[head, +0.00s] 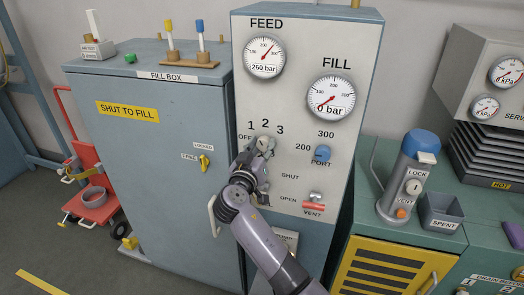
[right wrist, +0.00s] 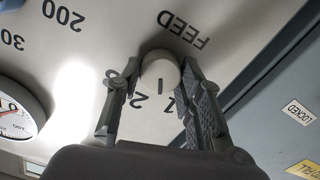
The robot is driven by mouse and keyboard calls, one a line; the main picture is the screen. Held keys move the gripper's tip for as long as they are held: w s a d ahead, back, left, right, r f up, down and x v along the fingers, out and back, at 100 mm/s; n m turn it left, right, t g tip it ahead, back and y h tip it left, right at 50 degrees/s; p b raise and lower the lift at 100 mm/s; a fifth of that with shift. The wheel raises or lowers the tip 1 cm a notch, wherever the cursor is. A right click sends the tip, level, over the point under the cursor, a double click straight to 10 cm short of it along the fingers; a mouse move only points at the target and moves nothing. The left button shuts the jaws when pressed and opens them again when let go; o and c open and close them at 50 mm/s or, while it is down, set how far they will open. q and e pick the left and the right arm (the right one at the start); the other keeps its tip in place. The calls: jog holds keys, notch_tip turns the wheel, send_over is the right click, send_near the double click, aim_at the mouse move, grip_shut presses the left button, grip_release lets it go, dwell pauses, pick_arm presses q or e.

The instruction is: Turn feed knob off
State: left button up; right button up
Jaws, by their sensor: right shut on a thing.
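The feed knob (head: 263,144) is a pale round knob on the grey panel (head: 300,100), below the numbers 1, 2 and 3 and beside the word OFF. My right gripper (head: 262,150) reaches up to the panel and is shut on the knob. In the right wrist view the white knob (right wrist: 160,68) sits between the two fingers of my right gripper (right wrist: 160,82). A short dark mark shows on its near side, around the 1 and 2. The exact setting is hard to tell, as the fingers cover parts of the scale. My left gripper is out of view.
The feed gauge (head: 264,57) reads 260 bar and the fill gauge (head: 331,94) 0 bar. The port knob (head: 322,153) and red vent lever (head: 313,206) are right of my gripper. The fill box (head: 150,130) stands left; a blue-capped cylinder (head: 408,175) stands right.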

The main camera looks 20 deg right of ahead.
jog(key=n, duration=0.2)
jog(key=shift+n, duration=0.4)
jog(key=n, duration=0.2)
jog(key=shift+r+n, duration=0.1)
jog(key=shift+n, duration=0.3)
jog(key=n+p, duration=0.1)
jog(key=n, duration=0.2)
jog(key=shift+w+a+n+p, duration=0.1)
jog(key=shift+n+p, duration=0.7)
jog(key=shift+n, duration=1.1)
jog(key=o, duration=1.2)
jog(key=shift+c, duration=0.2)
jog(key=shift+f, duration=0.2)
